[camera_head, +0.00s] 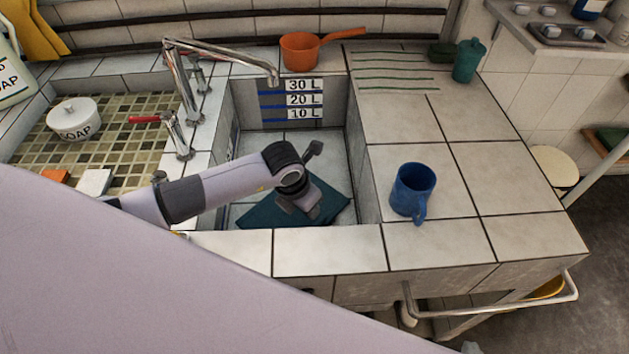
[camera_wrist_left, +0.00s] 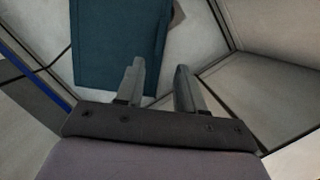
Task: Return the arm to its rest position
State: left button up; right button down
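My left arm comes in from the left and reaches down into the tiled sink basin (camera_head: 357,185). Its gripper (camera_head: 318,210) is over the dark teal cloth or mat (camera_head: 262,215) lying on the basin floor. In the left wrist view the two fingers of my left gripper (camera_wrist_left: 159,76) stand apart with nothing between them. The teal piece (camera_wrist_left: 115,40) lies beyond the fingertips there; I cannot tell whether they touch it.
A metal faucet (camera_head: 181,85) overhangs the basin. A blue mug (camera_head: 413,190) stands on the right counter, an orange pan (camera_head: 301,52) on the back ledge, a teal bottle (camera_head: 468,60) at the far right. A white soap pot (camera_head: 73,119) stands left. The basin rim surrounds the left gripper.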

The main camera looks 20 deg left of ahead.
aim_at(316, 224)
pick_arm(q)
jog(key=shift+f, duration=0.1)
jog(key=b+x, duration=0.2)
jog(key=x, duration=0.8)
jog(key=shift+b+x, duration=0.35)
jog(key=shift+x, duration=0.75)
